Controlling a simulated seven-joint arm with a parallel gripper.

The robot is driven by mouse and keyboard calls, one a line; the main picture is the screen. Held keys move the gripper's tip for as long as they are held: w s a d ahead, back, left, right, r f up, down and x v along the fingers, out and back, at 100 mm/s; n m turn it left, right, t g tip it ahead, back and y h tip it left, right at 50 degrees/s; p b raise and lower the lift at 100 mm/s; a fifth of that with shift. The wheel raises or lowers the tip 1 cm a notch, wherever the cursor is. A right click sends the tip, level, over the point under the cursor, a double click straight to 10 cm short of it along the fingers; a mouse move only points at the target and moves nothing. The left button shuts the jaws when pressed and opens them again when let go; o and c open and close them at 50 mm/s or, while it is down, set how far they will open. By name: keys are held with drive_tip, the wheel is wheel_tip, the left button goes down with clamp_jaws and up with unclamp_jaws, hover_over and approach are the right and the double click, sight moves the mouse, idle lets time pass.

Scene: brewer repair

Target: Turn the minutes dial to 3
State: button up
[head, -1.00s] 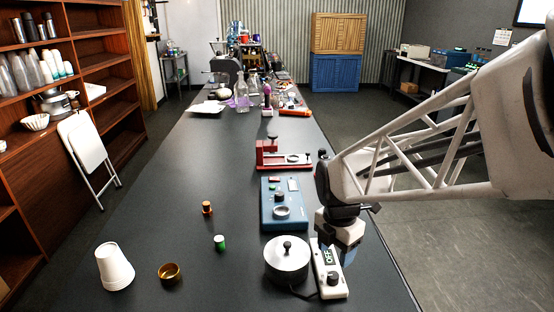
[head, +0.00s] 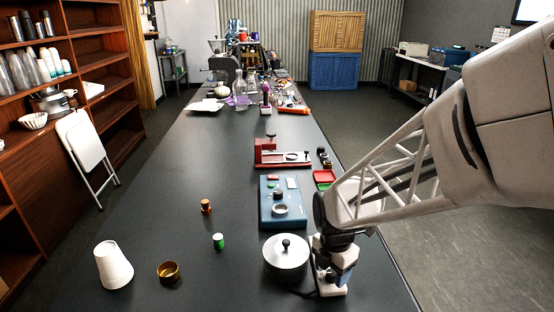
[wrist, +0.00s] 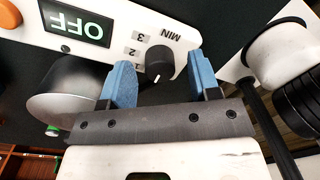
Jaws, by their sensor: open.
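The minutes dial (wrist: 160,60) is a black knob on a white control unit (wrist: 100,55), marked MIN with small numbers to its left in the wrist view. A light pointer mark shows at the dial's lower side, away from the numbers. The unit's display (wrist: 75,22) reads OFF, upside down. My gripper (wrist: 161,75) is open, its blue fingertips to the left and right of the dial; I cannot tell whether they touch it. In the head view my gripper (head: 324,274) is over the control unit (head: 335,290) and hides most of it.
A lidded metal pot (head: 286,257) stands close left of my gripper. A blue device (head: 282,205) and a red device (head: 270,158) are behind. The table's right edge is near.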

drive_tip(key=shift+f, duration=0.1)
drive_tip(key=c, duration=0.9)
